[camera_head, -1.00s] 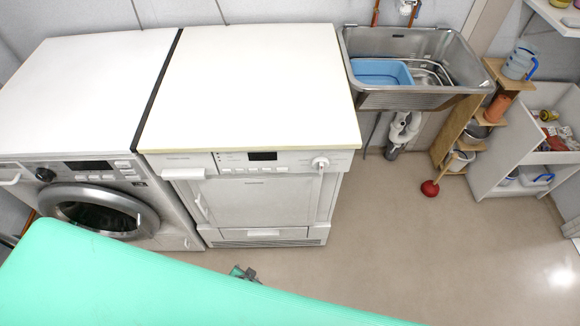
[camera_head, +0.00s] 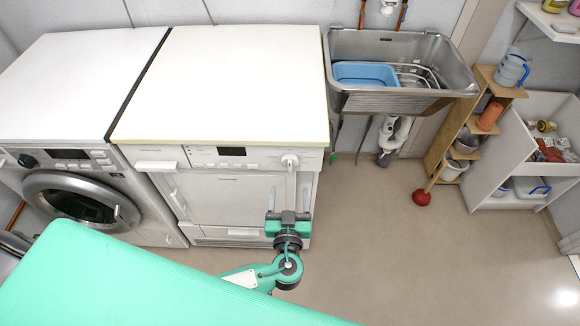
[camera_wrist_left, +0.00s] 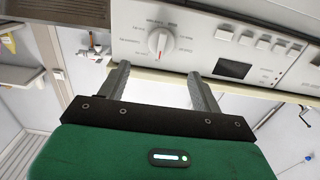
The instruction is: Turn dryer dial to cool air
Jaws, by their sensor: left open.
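The dryer (camera_head: 232,190) stands in the middle left of the head view. Its round white dial (camera_head: 290,161) is at the right end of the front control panel. In the left wrist view the dial (camera_wrist_left: 161,41) has a red mark and printed settings around it, too small to read. My left gripper (camera_head: 290,188) is in front of the dryer, just below the dial in the head view. In the left wrist view my left gripper (camera_wrist_left: 158,72) is open and empty, its two fingers spread on either side of the dial's line and apart from it. My right gripper does not show.
A washing machine (camera_head: 72,190) stands left of the dryer. A metal sink (camera_head: 400,102) with a blue tub (camera_head: 366,75) is to the right. A plunger (camera_head: 422,197) and shelves are further right. The floor (camera_head: 400,260) in front is clear.

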